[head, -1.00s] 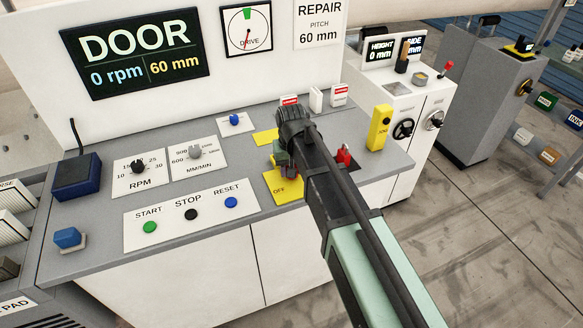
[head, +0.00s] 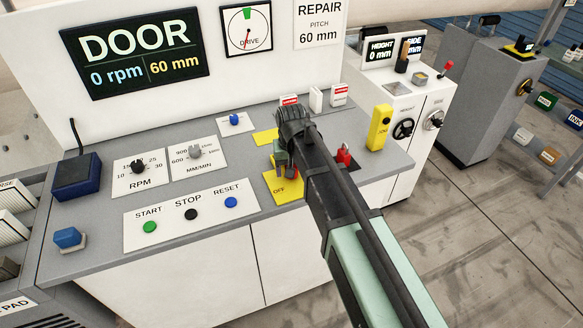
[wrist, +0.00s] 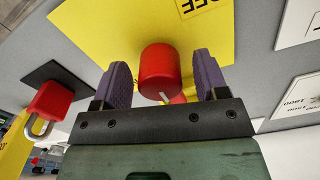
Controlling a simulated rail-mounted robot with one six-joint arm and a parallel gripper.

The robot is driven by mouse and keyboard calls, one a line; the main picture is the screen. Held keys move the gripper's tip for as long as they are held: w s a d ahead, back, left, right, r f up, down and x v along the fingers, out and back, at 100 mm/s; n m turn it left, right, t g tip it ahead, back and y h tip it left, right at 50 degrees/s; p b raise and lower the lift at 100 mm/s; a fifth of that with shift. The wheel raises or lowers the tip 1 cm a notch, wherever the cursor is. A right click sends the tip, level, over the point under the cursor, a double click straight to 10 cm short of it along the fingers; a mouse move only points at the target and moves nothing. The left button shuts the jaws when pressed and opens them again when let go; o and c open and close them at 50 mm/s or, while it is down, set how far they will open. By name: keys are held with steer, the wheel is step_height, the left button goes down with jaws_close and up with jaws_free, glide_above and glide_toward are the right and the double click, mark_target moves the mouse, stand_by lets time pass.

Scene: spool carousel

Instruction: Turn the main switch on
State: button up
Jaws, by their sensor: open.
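The main switch has a yellow plate (head: 284,190) marked OFF on the grey console top. Its red knob (wrist: 158,72) shows in the wrist view, with a light mark on its lower edge. My gripper (wrist: 160,82) is open, with one purple finger on each side of the red knob and a visible gap on both sides. In the head view my gripper (head: 284,165) is over the switch, and my arm and gripper hide most of the knob.
A red padlock (wrist: 50,102) stands beside the switch; it also shows in the head view (head: 344,156). A yellow box (head: 379,128) stands further right. A plate with START, STOP and RESET buttons (head: 191,214) lies to the left. The screen (head: 135,54) reads DOOR and 0 rpm.

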step_height(320, 180, up, 11)
steer(key=p, duration=1)
steer(key=shift+f+p, duration=0.1)
steer(key=shift+p, duration=0.25)
steer(key=shift+s+d, duration=0.1)
steer(key=shift+s, duration=0.25)
steer(key=s+d+f+m+b, duration=0.1)
steer(key=s+d+f+b, duration=0.1)
steer(key=s+d, duration=0.5)
steer(key=s+d+f+b, duration=0.3)
steer(key=s+d, duration=0.5)
steer(key=d, duration=0.2)
steer(key=shift+f+m, duration=0.25)
steer(key=shift+m, duration=0.15)
steer(key=shift+s, duration=0.1)
